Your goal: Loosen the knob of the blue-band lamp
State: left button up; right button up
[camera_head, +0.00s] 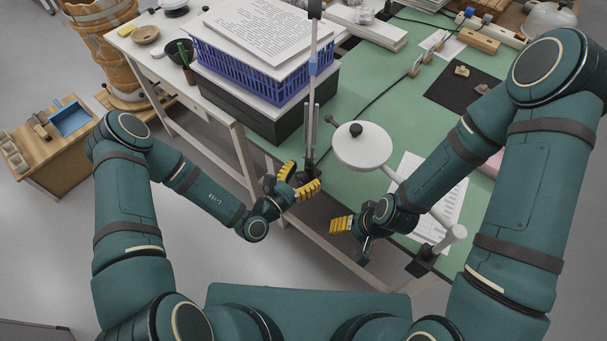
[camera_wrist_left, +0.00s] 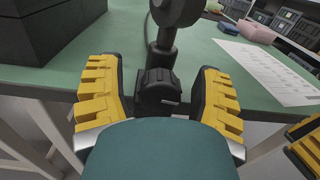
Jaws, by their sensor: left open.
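The blue-band lamp (camera_head: 312,68) stands at the table's edge, a grey pole with a blue band. Its black clamp and knob sit low on the pole. My left gripper (camera_head: 298,180) is open at that clamp. In the left wrist view the black knob (camera_wrist_left: 157,92) stands between the two yellow fingers of my left gripper (camera_wrist_left: 158,100), with a visible gap on each side. In the head view the fingers partly hide the clamp. My right gripper (camera_head: 352,238) is to the right, apart from this lamp; its fingers look spread and nothing shows between them.
A white lamp with a round head (camera_head: 362,146) is clamped (camera_head: 424,262) at the table edge on the right. A blue basket (camera_head: 235,72) with papers sits on a dark box (camera_head: 258,112) behind the left gripper. A printed sheet (camera_head: 441,190) lies on the green tabletop.

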pick_arm(q)
grip_shut()
jog(key=shift+n+p, duration=0.7)
grip_release()
jog(key=shift+s+a, duration=0.1)
jog(key=v, duration=1.1)
jog(key=shift+s+a, duration=0.25)
jog(key=shift+s, duration=0.1)
